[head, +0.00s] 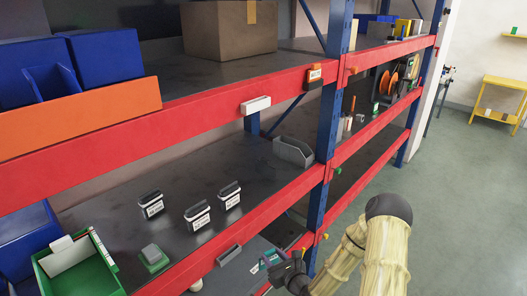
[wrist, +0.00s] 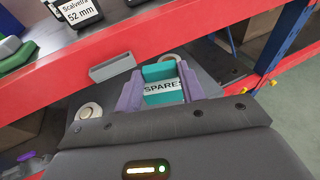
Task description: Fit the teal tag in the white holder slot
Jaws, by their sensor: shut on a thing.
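My gripper (head: 270,264) is low in front of the shelf's lower red beam in the head view. In the wrist view my gripper (wrist: 160,88) has its purple fingers shut on the teal tag (wrist: 162,72), which carries a white label reading "SPARE". The tag also shows small in the head view (head: 268,259). The white holder (head: 256,105) is on the front of the upper red beam, well above my gripper and apart from it. Its slot is too small to make out. The white holder is not seen in the wrist view.
A grey holder (head: 229,255) is on the lower red beam, near my gripper; it also shows in the wrist view (wrist: 112,67). An orange-and-white tagged holder (head: 315,75) is right of the white one. Several black-lidded containers (head: 198,215) and a green bin (head: 112,268) stand on the middle shelf.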

